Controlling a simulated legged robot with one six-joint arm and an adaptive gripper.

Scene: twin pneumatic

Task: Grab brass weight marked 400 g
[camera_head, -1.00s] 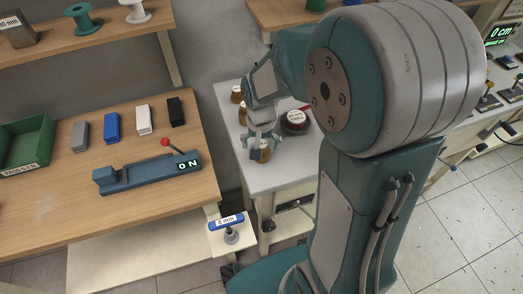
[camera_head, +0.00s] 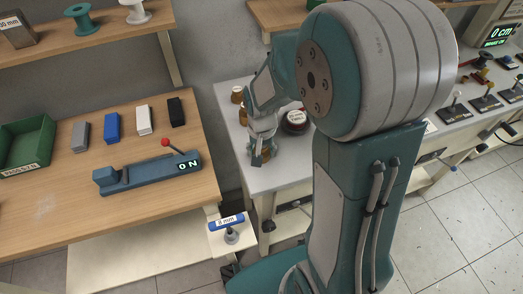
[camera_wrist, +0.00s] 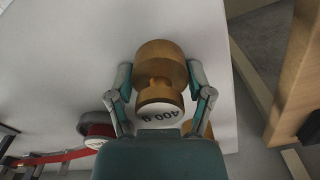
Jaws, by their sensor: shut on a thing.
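The brass weight marked 400 g (camera_wrist: 160,62) shows in the wrist view, with its white label turned towards the camera and upside down in the picture. My gripper (camera_wrist: 160,80) has one finger on each side of its neck and is shut on it. In the head view my gripper (camera_head: 258,152) is low over the grey side table (camera_head: 283,178), and it mostly hides the held weight. I cannot tell whether the weight touches the table.
Other brass weights (camera_head: 237,96) stand just behind my gripper. A dark round object with a red and white top (camera_head: 295,118) stands to the right. The wooden bench (camera_head: 65,205) with a blue lever device (camera_head: 145,175) is on the left.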

